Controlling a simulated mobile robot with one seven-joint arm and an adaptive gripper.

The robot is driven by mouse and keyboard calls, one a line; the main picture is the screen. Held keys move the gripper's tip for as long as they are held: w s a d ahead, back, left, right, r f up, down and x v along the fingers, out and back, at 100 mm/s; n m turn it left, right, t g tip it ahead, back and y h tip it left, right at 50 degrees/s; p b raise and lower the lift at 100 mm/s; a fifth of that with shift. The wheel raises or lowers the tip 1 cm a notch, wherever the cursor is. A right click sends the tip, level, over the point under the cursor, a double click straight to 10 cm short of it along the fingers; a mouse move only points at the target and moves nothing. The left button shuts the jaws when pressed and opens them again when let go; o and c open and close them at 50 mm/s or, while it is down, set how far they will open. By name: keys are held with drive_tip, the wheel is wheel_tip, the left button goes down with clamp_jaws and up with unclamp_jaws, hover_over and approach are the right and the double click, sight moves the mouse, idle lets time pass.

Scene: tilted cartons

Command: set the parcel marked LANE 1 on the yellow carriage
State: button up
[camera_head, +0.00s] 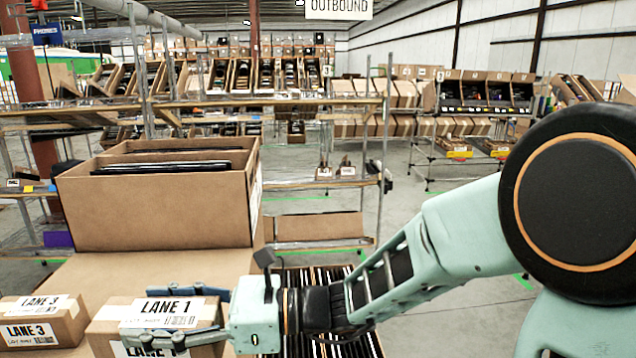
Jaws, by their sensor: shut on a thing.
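The parcel marked LANE 1 (168,306) is a small brown carton with white labels on its top and front. It is at the bottom left, on a brown surface (120,276). My gripper (136,313) reaches in from the right and is shut on this parcel, one blue-grey finger along its far side and one across the near side. The near finger partly covers the front label. The parcel's lower part is cut off by the frame edge, so I cannot tell whether it is lifted. I cannot make out a yellow carriage.
A parcel marked LANE 3 (40,318) sits close to the left. A large open carton (155,210) with dark flat items stands behind. A row of dark upright items (325,340) lies below my arm. Shelving racks (280,102) fill the background; open floor (440,235) shows at right.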

drive_tip(key=w+d+f+m+t, duration=0.3)
drive_tip(key=w+d+f+t, duration=0.1)
drive_tip(key=w+d, duration=0.5)
drive_tip(key=w+d+f+m+t+h, duration=0.1)
drive_tip(key=w+d+f+m+t, duration=0.2)
drive_tip(key=d, duration=0.6)
drive_tip(key=w+d+f+t+h, duration=0.1)
drive_tip(key=w+d+f+t, duration=0.1)
drive_tip(key=d+f, duration=0.55)
drive_tip(key=w+d+f+m+t+h, duration=0.1)
drive_tip(key=w+d+f+m+t, duration=0.15)
drive_tip(key=d, duration=0.85)
wheel_tip(320, 180, up, 12)
drive_tip(key=m+t+h+p, duration=0.4)
drive_tip(key=t+h+p, duration=0.2)
drive_tip(key=p, duration=1.3)
drive_tip(key=shift+s+r+m, duration=0.15)
drive_tip(key=shift+r+m, duration=0.05)
drive_tip(key=shift+m, duration=0.15)
drive_tip(key=shift+h, duration=0.3)
